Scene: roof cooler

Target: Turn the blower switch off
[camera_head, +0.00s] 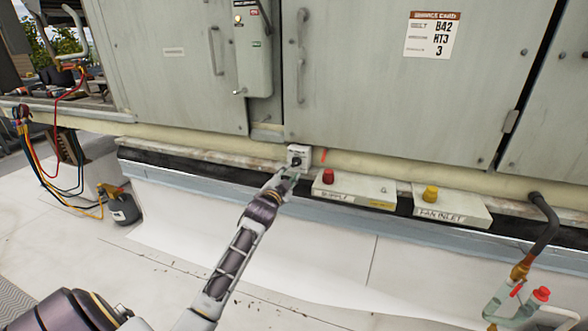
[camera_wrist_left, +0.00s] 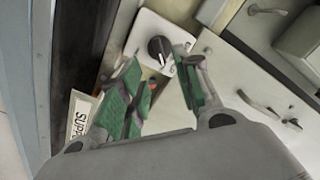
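The blower switch (camera_head: 299,156) is a small pale box with a black rotary knob, mounted low on the cooler's base below the doors. In the left wrist view the black knob (camera_wrist_left: 158,48) shows on its pale plate, just beyond the fingertips. My left gripper (camera_head: 287,174) reaches up to the switch from below. In the wrist view its two green-padded fingers (camera_wrist_left: 165,88) are apart, with nothing between them. The knob appears in front of the gap; I cannot tell if a finger touches it. My right gripper is not in view.
A box with a red button marked SUPPLY (camera_head: 350,190) and a FAN INLET box with a yellow button (camera_head: 450,205) stand on the ledge to the right. A grey disconnect box (camera_head: 252,50) is above. A pipe (camera_head: 545,225) rises at the right; hoses (camera_head: 50,180) hang at the left.

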